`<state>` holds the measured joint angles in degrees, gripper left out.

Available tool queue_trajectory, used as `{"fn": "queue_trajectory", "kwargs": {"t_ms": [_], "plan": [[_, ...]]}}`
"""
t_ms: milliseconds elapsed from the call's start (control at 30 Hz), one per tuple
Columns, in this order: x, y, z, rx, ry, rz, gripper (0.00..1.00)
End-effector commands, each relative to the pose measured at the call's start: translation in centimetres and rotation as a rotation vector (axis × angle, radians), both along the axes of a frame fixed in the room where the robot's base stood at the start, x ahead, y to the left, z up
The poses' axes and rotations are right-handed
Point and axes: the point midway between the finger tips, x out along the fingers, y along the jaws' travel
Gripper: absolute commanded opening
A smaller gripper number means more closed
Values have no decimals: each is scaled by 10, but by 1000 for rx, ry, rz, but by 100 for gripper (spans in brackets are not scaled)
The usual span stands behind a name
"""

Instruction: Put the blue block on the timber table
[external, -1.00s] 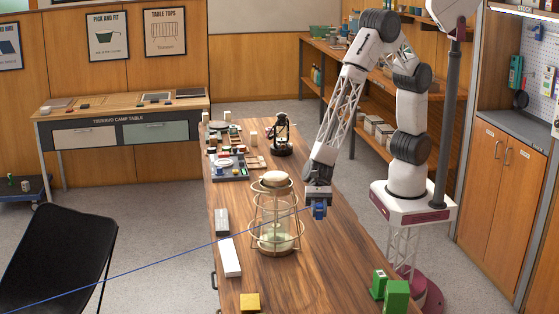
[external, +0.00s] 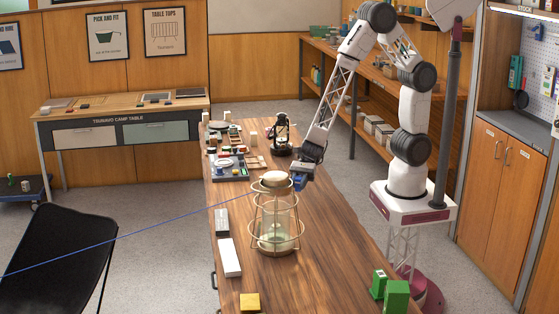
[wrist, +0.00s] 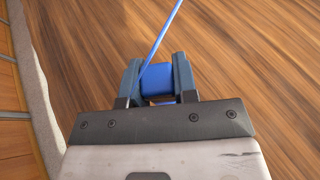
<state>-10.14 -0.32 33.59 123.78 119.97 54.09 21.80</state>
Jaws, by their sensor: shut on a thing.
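My gripper (external: 299,183) is shut on the blue block (wrist: 157,82), which sits between its two fingers in the wrist view. In the external view the block (external: 298,181) is partly hidden by the fingers. My gripper is raised above the long timber table (external: 330,265), just to the upper right of a lantern-like glass jar in a wire cage. The wrist view is blurred and shows wood grain (wrist: 245,60) beneath the block, with a gap below it that I cannot judge.
The caged jar (external: 277,225) stands close to my gripper. A dark lantern (external: 282,135) and a tray of small items (external: 232,175) are farther back. White (external: 230,258), yellow (external: 250,302) and green blocks (external: 396,296) are nearer. A thin blue line (external: 150,230) runs from the gripper leftward. The table's right middle is clear.

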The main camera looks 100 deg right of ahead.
Motion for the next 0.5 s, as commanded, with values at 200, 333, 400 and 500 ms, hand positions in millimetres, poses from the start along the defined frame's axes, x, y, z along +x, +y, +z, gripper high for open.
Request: {"fn": "queue_trajectory", "kwargs": {"t_ms": [200, 333, 400, 500], "plan": [[-7, -48, 1, 0, -1, -75, 4], [-12, -74, 1, 0, -1, -119, 4], [-16, -88, 1, 0, -1, -143, 4], [-22, -108, 1, 0, 0, -176, 4]]}}
